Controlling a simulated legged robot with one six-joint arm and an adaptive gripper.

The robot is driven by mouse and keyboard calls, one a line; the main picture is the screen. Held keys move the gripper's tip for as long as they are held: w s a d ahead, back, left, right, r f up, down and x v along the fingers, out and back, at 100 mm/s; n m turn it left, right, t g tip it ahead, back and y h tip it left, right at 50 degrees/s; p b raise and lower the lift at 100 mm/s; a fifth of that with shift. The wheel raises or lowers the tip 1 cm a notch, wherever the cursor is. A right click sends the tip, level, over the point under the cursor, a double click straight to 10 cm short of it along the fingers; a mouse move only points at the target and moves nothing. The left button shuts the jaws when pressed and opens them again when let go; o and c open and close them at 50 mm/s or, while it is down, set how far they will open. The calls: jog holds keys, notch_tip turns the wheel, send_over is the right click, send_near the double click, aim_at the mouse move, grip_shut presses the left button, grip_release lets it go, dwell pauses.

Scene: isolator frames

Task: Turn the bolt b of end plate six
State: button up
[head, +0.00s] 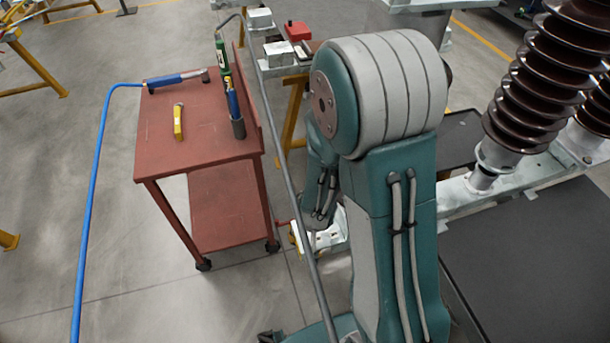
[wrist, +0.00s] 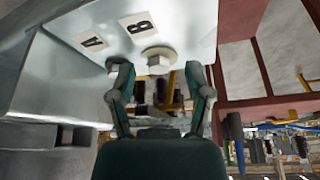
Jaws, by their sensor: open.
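In the wrist view a pale metal plate (wrist: 85,75) carries two labels, A and B. Bolt b (wrist: 158,61), a hex head on a round washer, sits by the B label (wrist: 138,27). The bolt by the A label (wrist: 116,65) is to its left, partly behind a finger. My gripper (wrist: 157,80) is open and empty. Its fingertips stand to either side of bolt b in the picture; I cannot tell whether they touch it. No plate number is readable. In the head view my own arm hides the gripper and the bolts.
A red trolley (head: 150,145) stands left of my arm, with a yellow tool (head: 178,122), a blue-grey tool (head: 178,79) and a holder (head: 238,128) on top. Brown ribbed insulators (head: 545,85) stand at the right. Open floor lies at the far left.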

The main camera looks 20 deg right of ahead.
jog(key=shift+a+m+h, duration=0.1)
jog(key=shift+m+h, duration=0.3)
jog(key=shift+m, duration=0.6)
